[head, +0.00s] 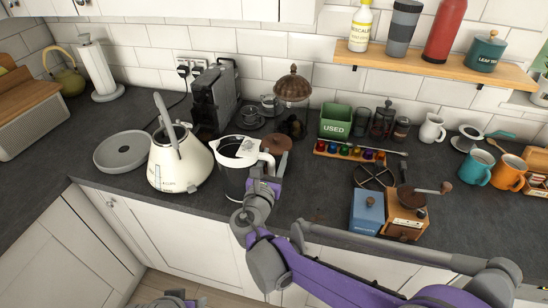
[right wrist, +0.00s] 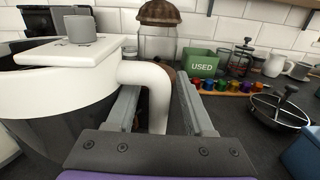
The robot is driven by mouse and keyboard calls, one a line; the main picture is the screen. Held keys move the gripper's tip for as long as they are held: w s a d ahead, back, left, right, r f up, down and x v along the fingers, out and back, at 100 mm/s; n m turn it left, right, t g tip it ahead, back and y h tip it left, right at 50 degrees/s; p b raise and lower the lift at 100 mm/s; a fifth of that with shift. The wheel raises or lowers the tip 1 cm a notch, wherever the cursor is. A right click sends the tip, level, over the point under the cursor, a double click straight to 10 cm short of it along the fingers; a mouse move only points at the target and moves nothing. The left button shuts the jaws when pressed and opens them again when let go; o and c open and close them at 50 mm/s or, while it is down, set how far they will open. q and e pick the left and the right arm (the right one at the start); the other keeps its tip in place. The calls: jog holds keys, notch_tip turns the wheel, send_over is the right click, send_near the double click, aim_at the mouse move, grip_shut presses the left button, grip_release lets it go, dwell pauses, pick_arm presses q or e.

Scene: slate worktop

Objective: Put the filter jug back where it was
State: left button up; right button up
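The filter jug (head: 235,178) has a dark see-through body, a white rim and lid, and a white handle on its right. It is upright at the worktop's front, right of the kettle; whether its base touches the worktop is hidden. My right gripper (head: 268,183) is at the handle.
A cream kettle (head: 178,160) stands close left of the jug, with a round grey base (head: 122,151) beyond it. A coffee machine (head: 213,98) is behind. A capsule rack (head: 348,154), a blue box (head: 366,212) and a wooden grinder (head: 406,218) stand to the right.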

jog(key=b+v, duration=0.1)
jog(key=v, duration=1.1)
jog(key=shift+r, duration=0.15)
